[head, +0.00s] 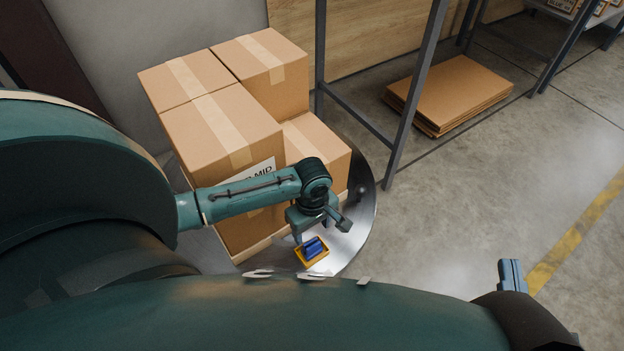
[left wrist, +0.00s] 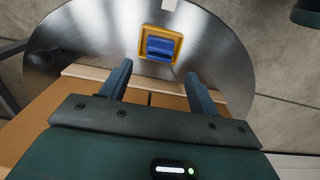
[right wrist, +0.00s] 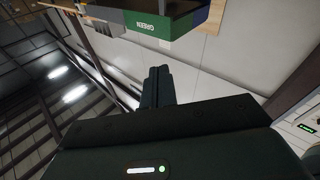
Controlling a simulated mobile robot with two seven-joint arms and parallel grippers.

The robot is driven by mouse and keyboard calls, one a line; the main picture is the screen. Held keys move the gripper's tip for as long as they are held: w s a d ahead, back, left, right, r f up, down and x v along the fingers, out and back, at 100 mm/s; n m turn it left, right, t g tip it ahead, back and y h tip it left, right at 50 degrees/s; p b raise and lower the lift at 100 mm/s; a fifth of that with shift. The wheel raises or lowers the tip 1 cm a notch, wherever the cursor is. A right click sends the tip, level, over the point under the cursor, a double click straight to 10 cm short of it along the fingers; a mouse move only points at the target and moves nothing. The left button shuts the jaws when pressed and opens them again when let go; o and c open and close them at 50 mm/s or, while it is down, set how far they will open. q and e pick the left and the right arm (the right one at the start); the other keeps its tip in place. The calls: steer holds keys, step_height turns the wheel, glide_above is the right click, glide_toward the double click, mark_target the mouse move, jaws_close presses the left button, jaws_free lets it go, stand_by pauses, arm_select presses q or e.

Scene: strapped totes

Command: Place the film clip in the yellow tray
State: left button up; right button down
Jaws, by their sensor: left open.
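The blue film clip (head: 313,246) sits inside the small yellow tray (head: 315,262) on the round metal table. In the left wrist view the clip (left wrist: 160,48) lies within the rim of the tray (left wrist: 178,44), beyond my fingertips. My left gripper (head: 322,230) is open and empty, close to the tray, with its fingers apart in the left wrist view (left wrist: 159,70). It does not touch the clip in that view. My right gripper (head: 511,264) is at the lower right, away from the table. Its fingers (right wrist: 158,72) are together with nothing between them.
Stacked cardboard boxes (head: 215,120) stand on the metal table (head: 357,235), right beside my left arm. A grey rack post (head: 413,100) rises behind the table. Flat cardboard (head: 452,90) lies beyond it. The floor to the right is clear.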

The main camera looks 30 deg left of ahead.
arm_select(q)
steer(key=shift+r+p, duration=0.55)
steer(key=shift+r, duration=1.25)
